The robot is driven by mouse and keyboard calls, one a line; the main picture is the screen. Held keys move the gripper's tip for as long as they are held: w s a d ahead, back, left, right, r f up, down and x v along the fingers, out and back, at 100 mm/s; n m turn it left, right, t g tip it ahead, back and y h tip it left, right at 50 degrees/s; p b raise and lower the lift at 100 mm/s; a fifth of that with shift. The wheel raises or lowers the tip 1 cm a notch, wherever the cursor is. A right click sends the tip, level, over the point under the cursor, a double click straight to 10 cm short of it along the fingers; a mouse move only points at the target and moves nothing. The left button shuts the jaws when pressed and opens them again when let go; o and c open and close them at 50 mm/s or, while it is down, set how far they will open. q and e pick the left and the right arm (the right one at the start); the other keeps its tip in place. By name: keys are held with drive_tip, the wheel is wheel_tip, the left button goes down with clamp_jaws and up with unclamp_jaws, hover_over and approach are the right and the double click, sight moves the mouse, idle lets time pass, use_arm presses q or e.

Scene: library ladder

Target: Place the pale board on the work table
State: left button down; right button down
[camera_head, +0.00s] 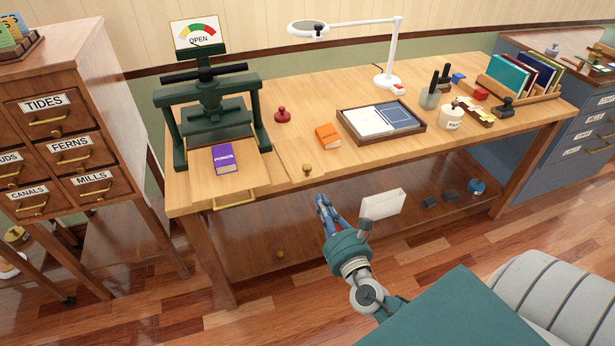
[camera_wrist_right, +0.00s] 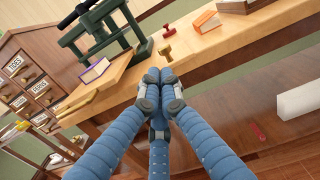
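The pale board (camera_head: 383,204) is a white slab below the front edge of the work table (camera_head: 260,203), over the lower shelf. It also shows at the right edge of the right wrist view (camera_wrist_right: 300,100), apart from my fingers. What supports it is not clear. My right gripper (camera_head: 322,203) is in front of the table, left of the board. In the right wrist view its blue fingers (camera_wrist_right: 157,76) come together at the tips, with nothing visible between them. My left gripper is not in view.
On the tabletop are a green press (camera_head: 210,110), a purple book (camera_head: 223,159), an orange book (camera_head: 328,136), a brass knob-like piece (camera_head: 307,170), a tray (camera_head: 382,136) and a lamp (camera_head: 388,80). The front edge between knob and paste pot (camera_head: 451,117) has bare wood.

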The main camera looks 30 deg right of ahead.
sight(305, 170)
drive_tip(key=p+x, duration=0.1)
drive_tip(key=x, duration=0.8)
drive_tip(key=shift+w, duration=0.4)
drive_tip(key=shift+w, duration=0.1)
drive_tip(key=b+x, duration=0.2)
drive_tip(key=x, duration=0.3)
drive_tip(key=shift+w+f, duration=0.15)
drive_tip(key=shift+w, duration=0.1)
drive_tip(key=shift+w+d, duration=0.1)
drive_tip(key=shift+w, duration=0.15)
